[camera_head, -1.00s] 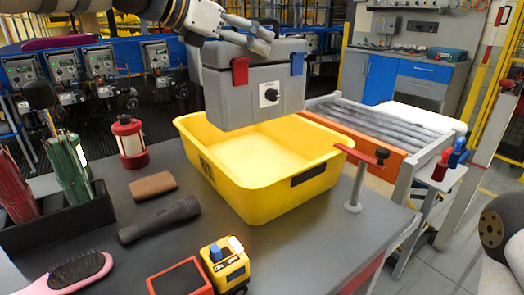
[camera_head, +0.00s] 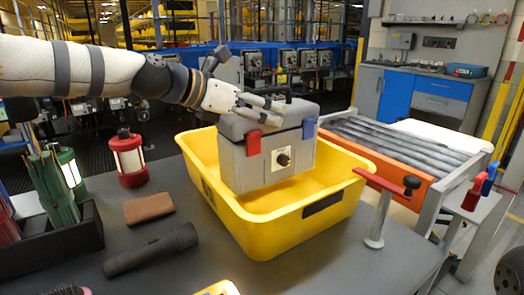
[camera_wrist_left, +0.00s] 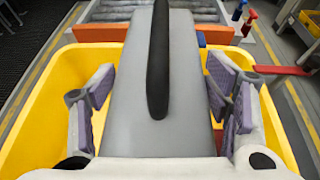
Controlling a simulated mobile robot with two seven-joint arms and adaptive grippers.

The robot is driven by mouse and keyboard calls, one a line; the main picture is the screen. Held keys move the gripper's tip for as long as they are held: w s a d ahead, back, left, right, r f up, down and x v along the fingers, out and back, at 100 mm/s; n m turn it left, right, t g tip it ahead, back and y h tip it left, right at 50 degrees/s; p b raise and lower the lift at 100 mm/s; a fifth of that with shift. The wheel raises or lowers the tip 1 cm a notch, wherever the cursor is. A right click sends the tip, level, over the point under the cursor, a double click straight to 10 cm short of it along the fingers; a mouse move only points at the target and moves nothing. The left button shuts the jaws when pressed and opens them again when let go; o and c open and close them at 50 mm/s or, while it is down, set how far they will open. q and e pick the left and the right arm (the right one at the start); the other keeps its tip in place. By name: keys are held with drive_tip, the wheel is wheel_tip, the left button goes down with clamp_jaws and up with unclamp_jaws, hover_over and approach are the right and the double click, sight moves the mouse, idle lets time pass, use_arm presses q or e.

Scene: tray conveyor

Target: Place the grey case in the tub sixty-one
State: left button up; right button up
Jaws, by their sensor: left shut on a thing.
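The grey case (camera_head: 268,148) has one red latch, one blue latch and a dark handle on top. My left gripper (camera_head: 262,103) is shut on the case near its top. In the left wrist view, its two padded fingers lie on either side of the grey case (camera_wrist_left: 162,125), with the dark handle between them. The yellow tub (camera_head: 290,225) is below and around the case. The lower part of the case is inside the tub's opening. I cannot tell whether its base touches the tub floor. No readable number shows on the tub. My right gripper is not in view.
A roller conveyor (camera_head: 400,147) with an orange side is behind and right of the tub. A red-armed post (camera_head: 380,215) stands at the tub's right.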

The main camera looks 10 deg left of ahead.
sight(223, 122)
use_arm(q)
drive_tip(key=shift+f+b, duration=0.3)
drive_tip(key=shift+f, duration=2)
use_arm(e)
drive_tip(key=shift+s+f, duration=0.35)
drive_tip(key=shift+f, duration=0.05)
use_arm(q)
drive_tip(key=shift+f, duration=0.1)
drive_tip(key=o, duration=2)
drive_tip(key=shift+f, duration=0.1)
drive_tip(key=shift+c, duration=0.2)
drive_tip(key=shift+s+a+r, duration=0.1)
drive_tip(key=shift+s+r, duration=0.05)
drive_tip(key=shift+r, duration=0.15)
drive_tip(key=p+v, duration=0.1)
drive_tip(key=v, duration=0.2)
drive_tip(key=p+v, duration=0.1)
drive_tip(key=v, duration=0.3)
drive_tip(key=p+v, duration=0.1)
drive_tip(key=v, duration=0.2)
drive_tip(key=shift+s+r, duration=0.2)
drive_tip(key=shift+r, duration=0.25)
drive_tip(key=shift+s+a+f, duration=0.1)
drive_tip(key=shift+s+a, duration=0.3)
drive_tip(key=shift+a, duration=0.1)
drive_tip(key=shift+f, duration=0.25)
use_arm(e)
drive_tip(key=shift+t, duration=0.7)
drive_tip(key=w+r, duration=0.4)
